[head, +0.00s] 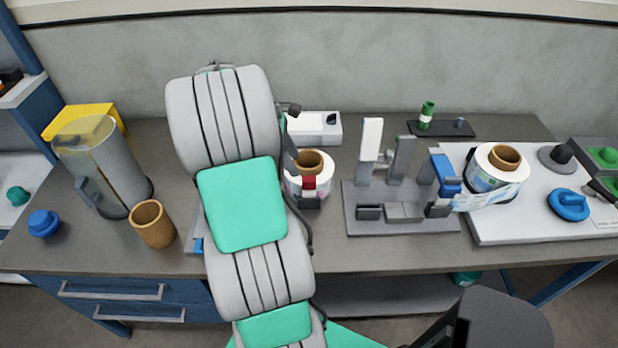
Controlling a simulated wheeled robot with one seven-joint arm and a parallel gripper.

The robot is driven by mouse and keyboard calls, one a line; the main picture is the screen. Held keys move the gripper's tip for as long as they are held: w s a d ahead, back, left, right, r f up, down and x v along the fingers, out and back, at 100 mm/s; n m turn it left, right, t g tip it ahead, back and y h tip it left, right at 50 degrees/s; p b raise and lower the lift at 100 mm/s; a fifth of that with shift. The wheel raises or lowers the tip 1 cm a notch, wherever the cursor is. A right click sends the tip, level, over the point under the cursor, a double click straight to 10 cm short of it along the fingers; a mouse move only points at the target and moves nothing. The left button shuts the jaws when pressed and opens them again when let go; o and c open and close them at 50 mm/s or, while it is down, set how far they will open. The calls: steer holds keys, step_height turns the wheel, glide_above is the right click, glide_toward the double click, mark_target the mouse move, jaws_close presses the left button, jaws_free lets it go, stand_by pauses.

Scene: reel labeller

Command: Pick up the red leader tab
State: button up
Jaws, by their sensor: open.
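The red leader tab (309,182) shows on the near side of a white label roll (322,174) with a brown core, just right of my arm. A small grey block (310,201) is directly below the tab. My gripper (290,150) is mostly hidden behind my own arm; only dark parts show at the arm's right edge, by the roll's left side. It is open, and the tab is not between its fingers as far as I can see. Whether a finger touches the roll cannot be told.
A grey fixture (402,222) with upright posts stands right of the roll. A second roll (498,172) sits on a white machine (530,230) further right. A clear jug (100,165) and brown cup (153,224) stand left. A white box (314,127) is behind.

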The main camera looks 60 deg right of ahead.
mark_target(308, 178)
steer(key=x, duration=0.2)
steer(key=s+x, duration=0.1)
steer(key=x, duration=0.4)
steer(key=shift+s+p, duration=0.4)
steer(key=shift+d+f, duration=0.1)
steer(key=shift+f, duration=0.4)
steer(key=shift+c, duration=0.3)
jaws_close()
